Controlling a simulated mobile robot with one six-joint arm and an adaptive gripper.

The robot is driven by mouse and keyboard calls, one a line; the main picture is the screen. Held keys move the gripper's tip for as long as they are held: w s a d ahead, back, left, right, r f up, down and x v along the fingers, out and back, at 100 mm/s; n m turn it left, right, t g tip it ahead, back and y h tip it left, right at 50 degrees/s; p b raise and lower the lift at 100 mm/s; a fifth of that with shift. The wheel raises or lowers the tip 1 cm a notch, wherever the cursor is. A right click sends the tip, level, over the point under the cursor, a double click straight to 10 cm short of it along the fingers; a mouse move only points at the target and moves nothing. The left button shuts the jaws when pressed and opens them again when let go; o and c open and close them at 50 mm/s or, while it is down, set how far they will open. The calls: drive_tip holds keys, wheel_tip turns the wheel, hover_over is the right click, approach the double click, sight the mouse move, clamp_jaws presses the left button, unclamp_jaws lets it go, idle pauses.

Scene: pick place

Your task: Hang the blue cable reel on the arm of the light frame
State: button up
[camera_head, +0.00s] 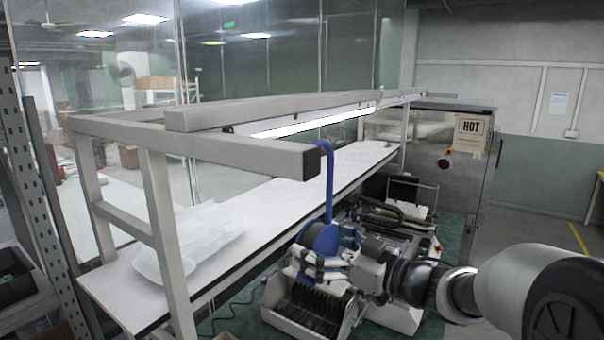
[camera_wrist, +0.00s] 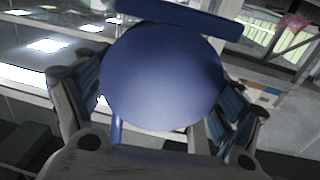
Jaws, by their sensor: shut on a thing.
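The blue cable reel (camera_head: 319,238) is in the jaws of my gripper (camera_head: 325,262), below the near arm of the light frame. It has a round drum and a tall blue hook (camera_head: 329,185) rising from it. The hook's curved top is at the dark end of the frame arm (camera_head: 245,155); I cannot tell whether it rests on the arm or is just clear of it. In the wrist view the reel's round blue face (camera_wrist: 165,75) fills the middle, between the two fingers of my gripper (camera_wrist: 160,105), which hide its sides.
A long white bench (camera_head: 270,205) runs under the frame, with a translucent plastic bundle (camera_head: 190,240) on its near end. A frame post (camera_head: 165,235) stands at the left. A lit tube (camera_head: 310,124) hangs under the frame. A dark cabinet (camera_head: 470,165) is behind, right.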

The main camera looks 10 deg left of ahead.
sight(302, 240)
drive_tip(key=s+a+r+n+g+p, duration=0.1)
drive_tip(key=r+p, duration=0.1)
drive_tip(key=s+r+n+g+y+p, duration=0.1)
drive_tip(key=r+g, duration=0.1)
drive_tip(key=r, duration=0.1)
drive_tip(key=s+a+r+n+g+p, duration=0.1)
drive_tip(key=s+r+p, duration=0.1)
drive_tip(key=r, duration=0.1)
drive_tip(key=shift+a+g+y+p, duration=0.3)
drive_tip(key=shift+y+p, duration=0.05)
drive_tip(key=shift+y, duration=0.05)
drive_tip(key=s+a+f+b, duration=0.3)
drive_tip(key=s+b, duration=0.2)
drive_tip(key=s, duration=0.3)
drive_tip(key=shift+s+a+b, duration=0.15)
drive_tip(key=shift+a+b, duration=0.1)
drive_tip(key=shift+b, duration=0.15)
drive_tip(key=shift+f, duration=0.1)
drive_tip(key=o, duration=1.3)
drive_tip(key=shift+o, duration=0.3)
drive_tip(key=shift+f, duration=0.1)
